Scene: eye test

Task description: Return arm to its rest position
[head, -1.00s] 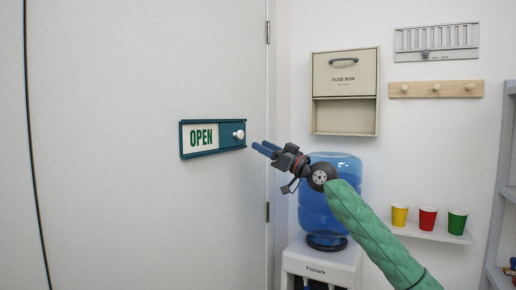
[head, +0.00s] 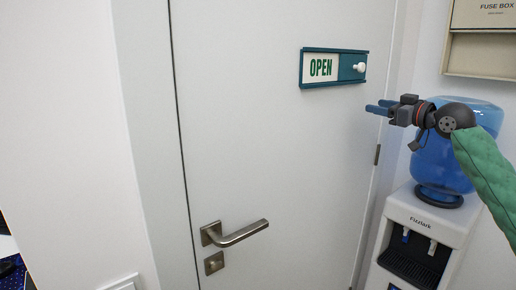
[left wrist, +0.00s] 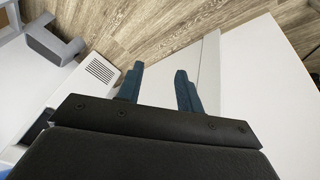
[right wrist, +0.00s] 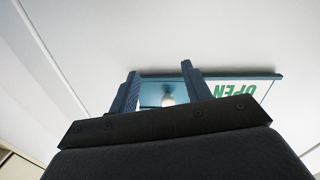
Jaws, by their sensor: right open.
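My right arm comes in from the right in the head view. Its gripper (head: 382,108) is open and empty, in front of the door, below and right of the sign's knob. The sliding sign (head: 320,68) on the door reads OPEN, with its white knob (head: 359,67) at the right end. In the right wrist view the two fingers (right wrist: 160,86) are apart, and the knob (right wrist: 168,100) shows between them, with the sign behind. My left gripper is outside the head view. In the left wrist view its fingers (left wrist: 158,85) are apart with nothing between them.
The white door (head: 270,150) has a metal lever handle (head: 238,232). A water cooler with a blue bottle (head: 440,165) stands at the right, near my right arm. A fuse box (head: 482,55) hangs above it. Wooden floor (left wrist: 170,30) shows in the left wrist view.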

